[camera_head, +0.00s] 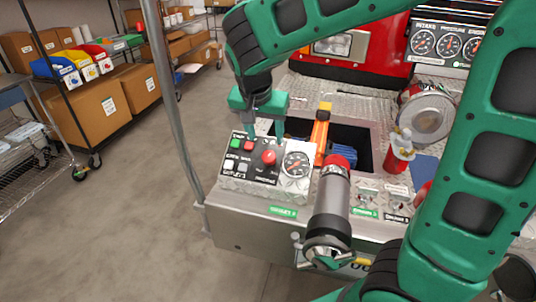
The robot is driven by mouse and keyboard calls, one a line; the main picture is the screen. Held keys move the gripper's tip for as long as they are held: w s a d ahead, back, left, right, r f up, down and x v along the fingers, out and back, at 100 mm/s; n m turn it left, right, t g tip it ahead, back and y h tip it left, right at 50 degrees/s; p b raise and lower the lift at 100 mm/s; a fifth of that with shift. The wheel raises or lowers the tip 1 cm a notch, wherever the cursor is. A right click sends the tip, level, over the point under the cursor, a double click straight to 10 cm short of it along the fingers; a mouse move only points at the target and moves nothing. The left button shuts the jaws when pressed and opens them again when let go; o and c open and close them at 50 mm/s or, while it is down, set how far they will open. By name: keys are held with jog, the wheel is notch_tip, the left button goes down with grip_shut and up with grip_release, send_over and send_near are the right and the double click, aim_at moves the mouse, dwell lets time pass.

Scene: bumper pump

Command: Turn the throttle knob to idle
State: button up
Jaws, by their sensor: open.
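A small sloped control panel (239,187) stands on the metal bumper deck. It carries a red round knob (268,157), which looks like the throttle knob, left of a round gauge (297,164). The panel lettering is too small to read, so I cannot tell the knob's setting. My gripper (265,135) points down over the panel's back edge, open and empty. Its fingers are spread, with the red knob just below and in front of them in the picture. I cannot tell the exact height gap. Part of the panel's top row is hidden behind the fingers.
Green and red buttons (235,144) and pale switches sit left of the knob. An orange-handled tool (320,132) stands in the open deck well right of the panel. A large nozzle (331,205) rises in front. A metal post (167,90) stands left of the bumper.

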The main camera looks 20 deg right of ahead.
aim_at(269, 155)
jog(key=x, duration=1)
jog(key=shift+w+a+f, duration=0.1)
jog(key=shift+w+f, duration=0.05)
jog(key=shift+f, duration=0.2)
jog(key=shift+c, duration=0.3)
jog(key=c, duration=1)
jog(key=shift+d, duration=0.2)
jog(key=shift+a, duration=0.15)
